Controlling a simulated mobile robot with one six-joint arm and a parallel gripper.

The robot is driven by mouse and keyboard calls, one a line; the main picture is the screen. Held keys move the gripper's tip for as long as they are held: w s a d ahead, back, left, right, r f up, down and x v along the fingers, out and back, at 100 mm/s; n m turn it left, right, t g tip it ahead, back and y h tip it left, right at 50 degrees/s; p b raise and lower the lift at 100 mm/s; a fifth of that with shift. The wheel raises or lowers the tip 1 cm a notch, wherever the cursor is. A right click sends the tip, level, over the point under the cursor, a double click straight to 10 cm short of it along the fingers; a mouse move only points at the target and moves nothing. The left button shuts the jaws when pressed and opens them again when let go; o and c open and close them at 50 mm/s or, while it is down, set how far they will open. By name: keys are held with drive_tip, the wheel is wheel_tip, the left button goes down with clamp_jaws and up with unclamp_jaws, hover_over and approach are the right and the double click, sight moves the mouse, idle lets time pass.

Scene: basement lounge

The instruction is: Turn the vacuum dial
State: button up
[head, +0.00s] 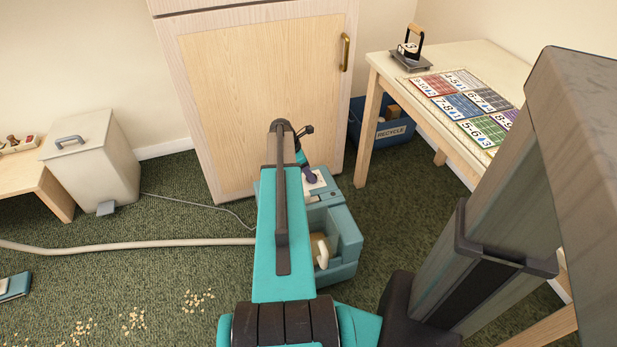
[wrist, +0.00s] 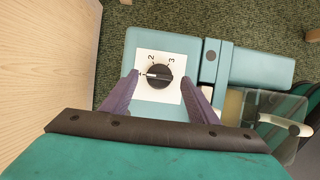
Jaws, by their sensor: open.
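The teal vacuum (head: 345,230) stands on the carpet in front of the cabinet, partly hidden by my arm. In the wrist view its black dial (wrist: 158,76) sits on a white plate (wrist: 150,58) marked with 2 and 3. The dial's white pointer line lies nearly level, toward the left, short of the 2. My gripper (wrist: 160,79) is open, with one purple finger on each side of the dial. Gaps show between the fingers and the dial. In the head view my gripper (head: 309,176) is over the vacuum's top, and the dial is hidden.
A pale hose (head: 130,245) and a thin cord (head: 200,204) run left from the vacuum. A wooden cabinet (head: 260,100) stands close behind. A blue recycle bin (head: 392,132) and a table (head: 480,55) are at right. Crumbs (head: 133,320) lie on open carpet at front left.

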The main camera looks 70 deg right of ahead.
drive_tip(key=shift+x, duration=0.85)
